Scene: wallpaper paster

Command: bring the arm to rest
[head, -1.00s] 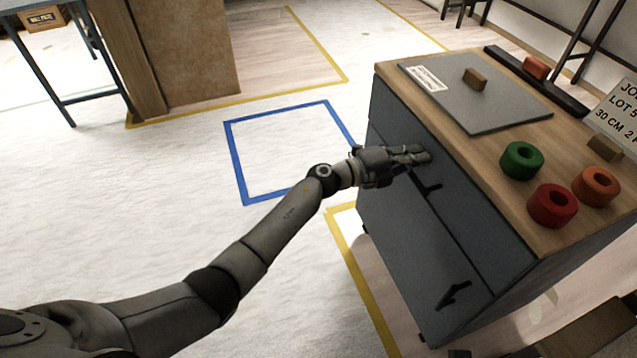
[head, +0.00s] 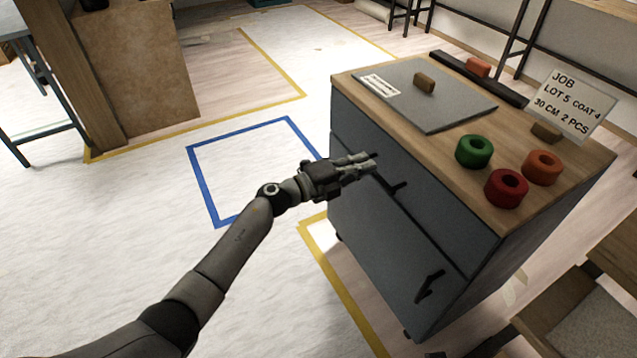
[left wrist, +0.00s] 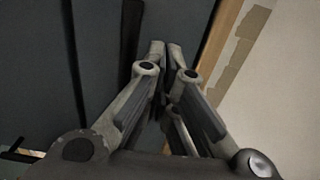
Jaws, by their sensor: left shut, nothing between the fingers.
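My left gripper (head: 366,163) is in front of the dark grey drawer cabinet (head: 400,262), near the handle of an upper drawer. In the left wrist view my left gripper (left wrist: 166,48) has its fingertips close together, with nothing held between them. The cabinet front (left wrist: 95,35) fills much of that view behind the fingers. I cannot tell whether the fingertips touch the cabinet. My left arm (head: 235,240) reaches out from the lower left. My right gripper is not in view.
The cabinet's wooden top holds a grey plate (head: 440,105), a green roll (head: 474,151), a red roll (head: 507,188), an orange roll (head: 543,167) and a job sign (head: 568,105). A blue square (head: 208,190) marks open floor left of the cabinet. A wooden unit (head: 130,80) stands farther back.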

